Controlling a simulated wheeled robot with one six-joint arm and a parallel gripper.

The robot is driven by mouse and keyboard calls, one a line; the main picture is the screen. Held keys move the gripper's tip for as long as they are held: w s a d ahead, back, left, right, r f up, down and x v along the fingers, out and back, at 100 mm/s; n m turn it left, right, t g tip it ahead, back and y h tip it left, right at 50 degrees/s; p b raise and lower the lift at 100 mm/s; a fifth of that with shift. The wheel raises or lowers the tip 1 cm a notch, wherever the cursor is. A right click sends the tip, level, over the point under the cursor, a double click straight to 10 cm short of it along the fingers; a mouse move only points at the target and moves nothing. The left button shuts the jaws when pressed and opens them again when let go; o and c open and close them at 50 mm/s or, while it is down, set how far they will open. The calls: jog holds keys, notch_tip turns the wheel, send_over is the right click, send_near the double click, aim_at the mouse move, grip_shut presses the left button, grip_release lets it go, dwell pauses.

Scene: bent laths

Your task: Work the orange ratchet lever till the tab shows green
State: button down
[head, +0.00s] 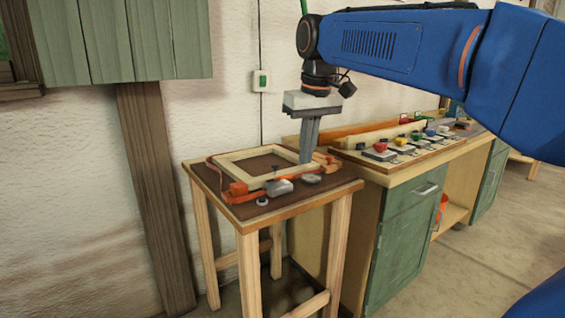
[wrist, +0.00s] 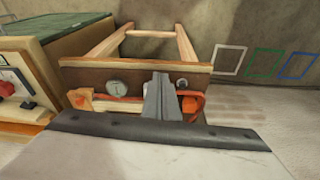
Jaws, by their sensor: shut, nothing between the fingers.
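A pale wooden frame (head: 235,162) lies on a small work table (head: 335,188) in the head view, with an orange strap (head: 216,172) along its left side. An orange block-like part (head: 238,188) and a grey metal ratchet body (head: 278,187) sit at the frame's front edge. I cannot tell which orange part is the lever, and no green tab is readable. My gripper (head: 305,161) is shut and empty, pointing down over the frame's right side. In the wrist view my gripper (wrist: 160,76) covers part of the ratchet area; orange parts (wrist: 191,102) show just right of it.
A round grey dial (head: 312,179) lies at the table's front right; it also shows in the wrist view (wrist: 116,90). A longer bench (head: 400,172) with several coloured-knob devices stands close on the right. A wall and post (head: 150,180) bound the left.

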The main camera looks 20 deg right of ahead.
notch_tip(320, 180, up, 8)
jog(key=n+g, duration=0.1)
send_over(278, 178)
jog(key=w+d, duration=0.2)
jog(key=w, duration=0.1)
jog(key=shift+s+a+f, duration=0.2)
jog(key=shift+s+a, duration=0.05)
jog(key=f, duration=0.9)
jog(key=shift+w+a+f, duration=0.15)
jog(key=shift+w+f, duration=0.15)
jog(key=shift+w, duration=0.1)
jog(key=f, duration=0.1)
jog(key=s+f, duration=0.1)
jog(key=f, duration=0.1)
jog(key=shift+s+d, duration=0.1)
jog(key=shift+d, duration=0.1)
jog(key=shift+s+f, duration=0.2)
jog(key=shift+f, duration=0.3)
jog(key=shift+s+d, duration=0.1)
